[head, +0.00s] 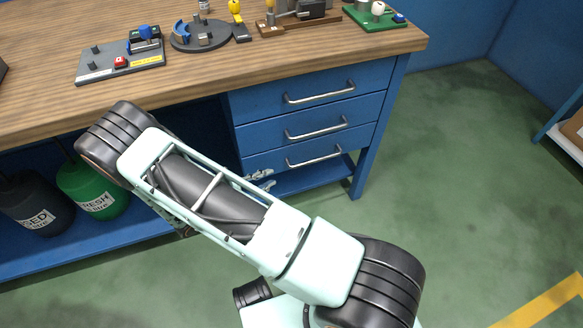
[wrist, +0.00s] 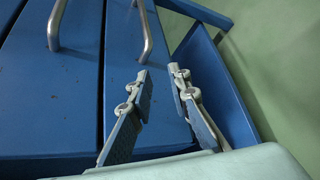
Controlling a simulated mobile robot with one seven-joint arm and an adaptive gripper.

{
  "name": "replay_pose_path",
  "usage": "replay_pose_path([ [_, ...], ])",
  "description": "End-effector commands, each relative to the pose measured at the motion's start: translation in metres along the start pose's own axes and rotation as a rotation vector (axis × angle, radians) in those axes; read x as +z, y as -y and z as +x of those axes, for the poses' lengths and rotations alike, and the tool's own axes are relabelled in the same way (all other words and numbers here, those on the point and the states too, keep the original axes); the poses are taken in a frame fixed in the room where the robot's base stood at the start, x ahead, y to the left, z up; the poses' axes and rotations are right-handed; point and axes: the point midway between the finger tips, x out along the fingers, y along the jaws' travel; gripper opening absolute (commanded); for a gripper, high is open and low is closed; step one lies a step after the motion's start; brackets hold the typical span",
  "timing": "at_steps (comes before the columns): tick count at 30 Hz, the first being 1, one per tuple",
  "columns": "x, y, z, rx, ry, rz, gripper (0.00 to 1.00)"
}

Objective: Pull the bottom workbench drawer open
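The bottom drawer (head: 270,161) is the lowest of three blue drawers under the right end of the workbench and looks closed. Its silver bar handle (head: 313,157) runs across its front. In the wrist view, that drawer front (wrist: 128,65) stands turned on its side, with its handle (wrist: 147,32) beyond my fingertips. My gripper (wrist: 161,70) is open and empty, its two fingers apart. In the head view, my gripper (head: 262,179) shows small at the lower left of the bottom drawer, left of and below the handle. My arm hides part of the gripper there.
The middle drawer handle (head: 316,129) and top drawer handle (head: 320,93) are above. A blue lower shelf (head: 310,177) lies just under the drawers, by a blue table leg (head: 368,160).

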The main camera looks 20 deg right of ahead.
Motion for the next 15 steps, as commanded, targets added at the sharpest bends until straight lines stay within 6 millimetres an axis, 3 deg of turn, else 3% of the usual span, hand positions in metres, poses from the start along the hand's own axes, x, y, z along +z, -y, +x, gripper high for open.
replay_pose_path([
  [1,0.014,0.001,0.020,0.024,0.062,0.011,0.17],
  [6,0.044,-0.007,0.049,0.070,0.168,0.035,0.17],
  [15,0.054,-0.010,0.097,0.071,0.174,0.035,0.17],
])
